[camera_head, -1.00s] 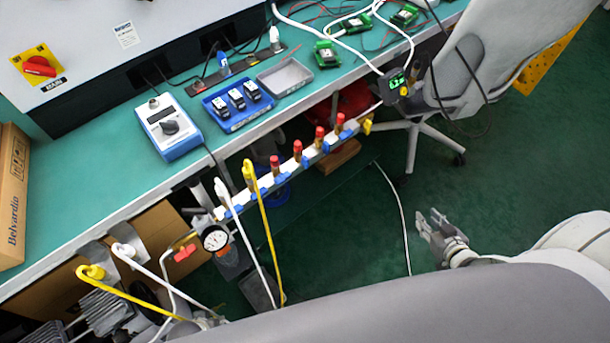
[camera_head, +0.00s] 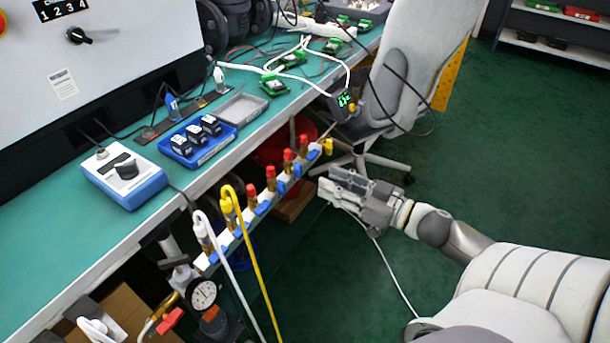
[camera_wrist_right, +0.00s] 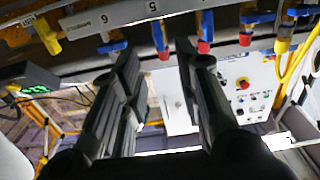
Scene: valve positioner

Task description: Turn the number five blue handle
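The valve manifold (camera_head: 226,240) runs along the bench's front edge with a row of blue handles. The number five blue handle (camera_head: 297,171) appears to be second from its far end, beside the last handle (camera_head: 312,155). In the right wrist view a "5" label (camera_wrist_right: 152,4) sits above the number five blue handle (camera_wrist_right: 159,37). My right gripper (camera_head: 327,184) is open and empty, just right of the manifold's far end. In the wrist view its fingertips (camera_wrist_right: 156,58) stand either side of handle five, with no clear contact. My left gripper is out of view.
Red-capped fittings (camera_head: 270,178) stand along the manifold. White and yellow hoses (camera_head: 253,270) hang from its near end, beside a gauge (camera_head: 203,293). A chair (camera_head: 400,75) stands behind my right gripper. Green floor is open to the right.

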